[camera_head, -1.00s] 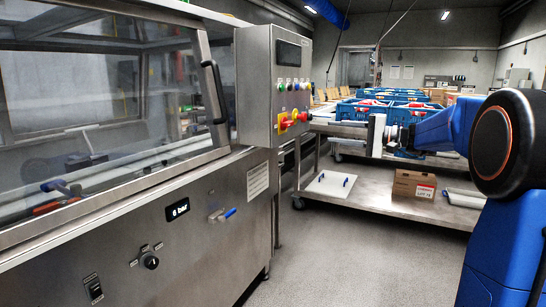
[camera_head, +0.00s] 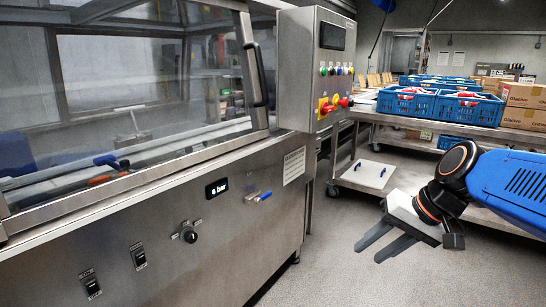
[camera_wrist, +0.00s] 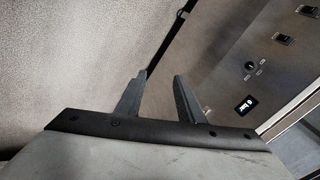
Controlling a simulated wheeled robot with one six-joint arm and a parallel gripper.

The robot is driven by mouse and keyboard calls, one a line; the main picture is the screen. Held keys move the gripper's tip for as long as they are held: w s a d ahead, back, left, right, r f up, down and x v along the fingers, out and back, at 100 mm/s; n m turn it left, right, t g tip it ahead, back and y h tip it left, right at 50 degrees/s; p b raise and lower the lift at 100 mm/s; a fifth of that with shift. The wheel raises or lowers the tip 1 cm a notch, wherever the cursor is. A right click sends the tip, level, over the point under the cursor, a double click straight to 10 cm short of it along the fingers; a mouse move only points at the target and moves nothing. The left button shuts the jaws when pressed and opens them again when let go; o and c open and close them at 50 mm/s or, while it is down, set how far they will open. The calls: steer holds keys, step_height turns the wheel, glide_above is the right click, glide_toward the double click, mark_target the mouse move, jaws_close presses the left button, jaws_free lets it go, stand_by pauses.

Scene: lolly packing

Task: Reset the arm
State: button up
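My gripper (camera_head: 386,243) is at the right of the head view, in front of the steel machine and above the grey floor. Its two dark fingers are apart with nothing between them and point left and a little down. In the wrist view the fingers (camera_wrist: 160,90) also show spread and empty, with floor and the machine's front beyond them. My blue arm reaches in from the right edge of the head view.
The steel machine (camera_head: 150,235) with a glass hood fills the left. Its control box (camera_head: 322,70) has coloured buttons; its display (camera_head: 217,188) reads 6 bar. A steel cart (camera_head: 360,176) with a white board, blue crates (camera_head: 468,107) and cartons (camera_head: 522,103) stand behind. Open floor lies between.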

steer(key=s+d+f+n+h, duration=0.1)
steer(key=s+d+f+h, duration=0.1)
steer(key=s+d+f, duration=0.1)
steer(key=s+d+f+n+t+h, duration=0.1)
steer(key=s+d+f+h, duration=0.1)
steer(key=s+f, duration=0.3)
steer(key=s+d, duration=0.1)
steer(key=s, duration=0.2)
steer(key=shift+d+f+n+h, duration=0.15)
steer(key=shift+d+n+h, duration=0.15)
steer(key=shift+h, duration=0.1)
steer(key=shift+s+a, duration=0.1)
steer(key=shift+a, duration=0.05)
steer(key=shift+c, duration=0.4)
